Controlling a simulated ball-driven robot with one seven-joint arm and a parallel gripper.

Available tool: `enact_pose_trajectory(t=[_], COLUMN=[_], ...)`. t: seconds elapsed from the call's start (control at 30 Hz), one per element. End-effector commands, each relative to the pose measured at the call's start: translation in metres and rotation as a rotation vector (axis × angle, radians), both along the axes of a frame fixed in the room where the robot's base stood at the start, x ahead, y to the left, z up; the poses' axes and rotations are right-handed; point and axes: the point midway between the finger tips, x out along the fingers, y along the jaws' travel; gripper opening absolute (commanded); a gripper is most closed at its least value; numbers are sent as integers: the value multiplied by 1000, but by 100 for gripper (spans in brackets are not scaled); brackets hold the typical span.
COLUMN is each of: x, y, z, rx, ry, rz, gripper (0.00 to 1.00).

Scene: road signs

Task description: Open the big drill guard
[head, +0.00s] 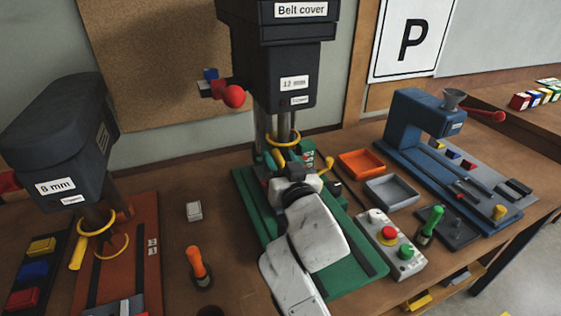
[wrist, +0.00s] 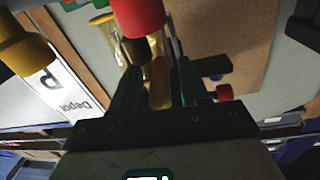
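The big drill (head: 285,70), dark and labelled 12 mm, stands in the middle of the head view on a green base (head: 345,275). Its guard (head: 283,138) shows as a yellow ring around the spindle, with a yellow handle (head: 325,165) at lower right. My gripper (head: 278,160) is just below and in front of the ring, partly hidden by my wrist. In the wrist view my gripper (wrist: 158,82) has its two green fingers apart. A golden-yellow part (wrist: 160,85) shows between them; contact is unclear. A yellow knob (wrist: 25,50) is at the upper left.
A smaller 8 mm drill (head: 60,140) stands at left. An orange-handled tool (head: 197,262) is left of my arm. A control box (head: 390,245), a grey tray (head: 391,191), an orange tray (head: 362,163) and a blue press (head: 415,130) are at right.

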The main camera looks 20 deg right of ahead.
Motion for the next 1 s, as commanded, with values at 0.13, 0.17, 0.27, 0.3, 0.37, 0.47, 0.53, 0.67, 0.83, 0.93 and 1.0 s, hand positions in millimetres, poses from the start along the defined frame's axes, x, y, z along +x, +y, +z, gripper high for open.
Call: enact_pose_trajectory(t=[0.13,0.17,0.27,0.3,0.37,0.47,0.53,0.67,0.83,0.93,1.0], x=[0,0,0,0,0,0,0,0,0,0,0], y=[0,0,0,0,0,0,0,0,0,0,0], z=[0,0,0,0,0,0,0,0,0,4,13], rx=[0,0,0,0,0,0,0,0,0,0,0], ry=[0,0,0,0,0,0,0,1,1,0,-2], rz=[0,0,0,0,0,0,0,0,0,0,0], gripper=[30,27,18,14,8,0,0,0,0,0,0])
